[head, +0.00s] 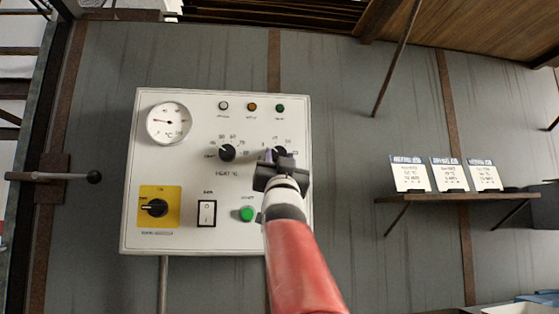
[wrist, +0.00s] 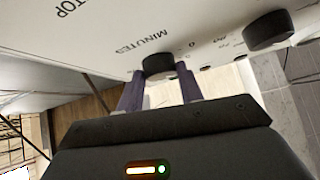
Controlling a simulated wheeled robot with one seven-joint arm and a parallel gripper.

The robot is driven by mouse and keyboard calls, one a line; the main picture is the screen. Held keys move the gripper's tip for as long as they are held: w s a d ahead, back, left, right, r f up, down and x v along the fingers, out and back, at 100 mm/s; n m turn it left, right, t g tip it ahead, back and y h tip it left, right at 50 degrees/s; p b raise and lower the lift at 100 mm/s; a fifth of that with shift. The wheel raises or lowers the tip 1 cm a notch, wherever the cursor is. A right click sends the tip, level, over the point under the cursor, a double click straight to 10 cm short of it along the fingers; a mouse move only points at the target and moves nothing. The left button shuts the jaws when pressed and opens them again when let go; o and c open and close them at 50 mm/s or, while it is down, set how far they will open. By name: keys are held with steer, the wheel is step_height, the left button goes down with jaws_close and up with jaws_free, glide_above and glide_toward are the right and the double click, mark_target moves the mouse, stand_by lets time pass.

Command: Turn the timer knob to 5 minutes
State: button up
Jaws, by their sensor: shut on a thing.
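The timer knob is a round black knob, and in the wrist view the timer knob (wrist: 159,66) sits under the label "MINUTES" on the white panel. My gripper (wrist: 160,84) has its two purple-grey fingers on either side of this knob, shut on it. In the head view my gripper (head: 279,160) is at the right side of the control panel (head: 180,235) and covers most of the timer knob. The scale marks around the knob are partly hidden and too small to read, so I cannot tell its setting.
The black heat knob (head: 227,152) is left of my gripper, and a green button (head: 247,214) is just below. A white rocker switch (head: 207,213), a yellow-plated rotary switch (head: 155,207) and a dial gauge (head: 169,122) are further left. A shelf (head: 450,197) with cards is at right.

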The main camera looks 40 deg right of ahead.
steer(key=shift+s+r+n+t+y+b, duration=0.1)
steer(key=shift+n+t+y+b, duration=0.95)
steer(key=shift+n+y, duration=0.65)
steer(key=o, duration=1)
steer(key=b+v, duration=0.3)
steer(key=v, duration=0.4)
steer(key=shift+s+a+f+b, duration=0.1)
steer(key=shift+s+f+b, duration=0.1)
steer(key=shift+f+b, duration=0.2)
